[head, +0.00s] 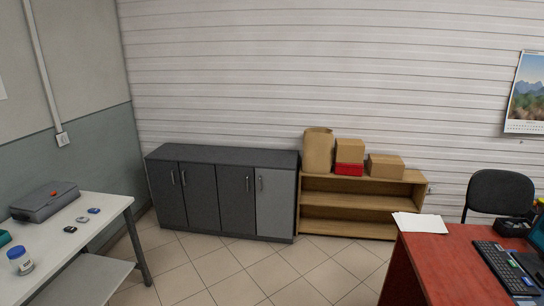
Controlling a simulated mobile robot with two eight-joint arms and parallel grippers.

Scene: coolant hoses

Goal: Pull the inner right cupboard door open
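A low grey cupboard (225,157) with several doors stands against the back wall. The inner right door (234,207), third from the left, is dark grey and looks shut. Its upright metal handle (248,184) is near its right edge. The outer right door (276,209) beside it is lighter grey and looks shut, with its handle (261,184) near its left edge. The two left doors (167,200) are dark grey and look shut. Neither of my grippers is in view.
The tiled floor (220,268) before the cupboard is clear. A white table (98,215) with small items stands at left front. A wooden shelf (365,187) with boxes adjoins the cupboard at right. A red desk (440,262) and black chair (498,192) are at right.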

